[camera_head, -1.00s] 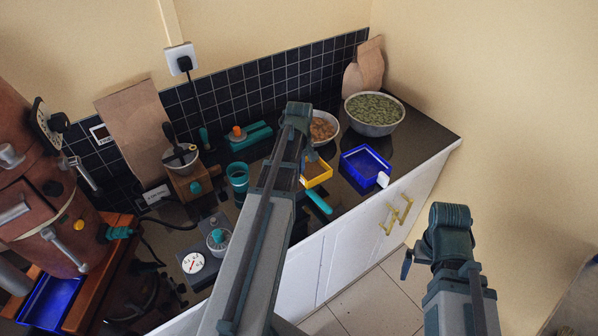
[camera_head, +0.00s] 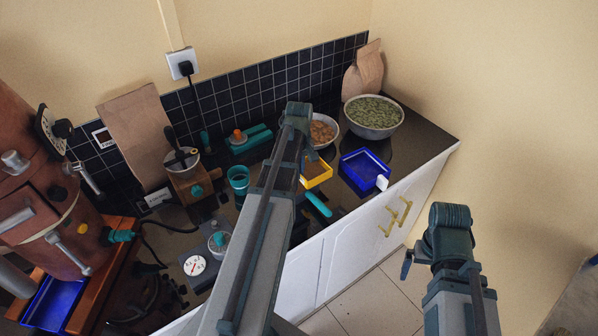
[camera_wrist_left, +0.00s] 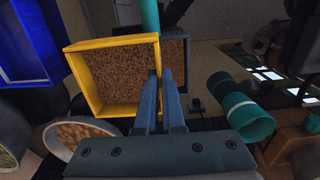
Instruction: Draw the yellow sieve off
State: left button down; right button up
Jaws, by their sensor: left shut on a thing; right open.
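The yellow sieve (camera_head: 328,177) is a square yellow frame holding brown grounds, near the counter's front in the head view. In the left wrist view its frame (camera_wrist_left: 85,80) shows large at the left. My left gripper (camera_wrist_left: 160,82) is shut on the sieve's side wall. A dark grey tray (camera_wrist_left: 187,62) with brown grounds lies beyond the fingers, partly behind the sieve. A teal handle (camera_head: 318,204) sticks out toward the front. My left forearm hides part of this area in the head view. My right gripper (camera_head: 407,264) is open and empty, out in front of the cupboards.
A blue tray (camera_head: 350,175) stands to the right of the sieve. A bowl of brown pieces (camera_head: 322,129) and a bowl of green beans (camera_head: 374,113) stand behind. A teal cup (camera_head: 238,179) and a grinder (camera_head: 182,160) are to the left.

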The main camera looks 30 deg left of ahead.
dwell(0.4)
pick_arm(q)
jog(key=shift+r+p, duration=1.8)
jog(key=shift+f, duration=0.1)
